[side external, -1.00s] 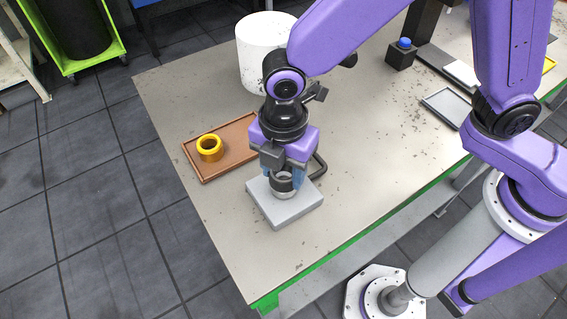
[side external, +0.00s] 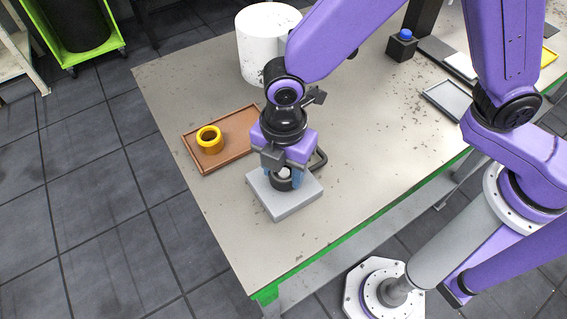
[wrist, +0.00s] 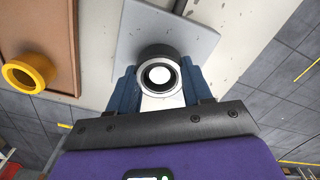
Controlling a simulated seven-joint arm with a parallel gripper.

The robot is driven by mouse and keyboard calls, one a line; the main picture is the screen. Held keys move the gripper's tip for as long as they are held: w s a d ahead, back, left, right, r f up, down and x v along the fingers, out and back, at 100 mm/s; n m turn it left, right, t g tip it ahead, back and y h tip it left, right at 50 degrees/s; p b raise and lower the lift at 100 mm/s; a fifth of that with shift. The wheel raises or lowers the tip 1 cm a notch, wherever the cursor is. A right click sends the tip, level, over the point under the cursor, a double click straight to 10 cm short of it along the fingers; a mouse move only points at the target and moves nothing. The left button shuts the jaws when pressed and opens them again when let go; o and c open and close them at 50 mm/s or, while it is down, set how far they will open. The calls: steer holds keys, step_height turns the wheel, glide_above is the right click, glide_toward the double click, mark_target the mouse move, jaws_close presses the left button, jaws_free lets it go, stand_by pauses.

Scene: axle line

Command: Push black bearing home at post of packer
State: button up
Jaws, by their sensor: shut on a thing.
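The black bearing (side external: 281,183) is a dark ring, low over the grey block (side external: 262,196) at the table's near corner. My gripper (side external: 284,178) is shut on it, one blue fingertip on each side. In the wrist view the black bearing (wrist: 157,54) sits between the blue fingers, around the light round top of a post (wrist: 158,74). The grey block (wrist: 200,40) shows behind it. Whether the bearing touches the block at the bottom is hidden by the fingers.
A brown tray (side external: 236,152) holding a yellow ring (side external: 209,139) lies left of the block. A white cylinder (side external: 262,50) stands farther back. A small black box with a blue button (side external: 404,42) and a grey tray (side external: 447,101) are at the right. The table's middle is clear.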

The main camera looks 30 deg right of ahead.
steer(key=o, duration=1.3)
step_height(320, 180, up, 17)
steer(key=shift+r, duration=0.2)
steer(key=s+d+f+m, duration=0.2)
steer(key=s+d+m, duration=0.1)
steer(key=d, duration=0.6)
steer(key=s+d+f+m, duration=0.2)
steer(key=s+d+m, duration=0.2)
steer(key=d, duration=0.6)
steer(key=s+d+f+m, duration=0.3)
steer(key=s+d+m, duration=0.1)
steer(key=d, duration=0.5)
steer(key=shift+s+d+f, duration=0.1)
steer(key=shift+s+d, duration=0.3)
steer(key=shift+s, duration=0.4)
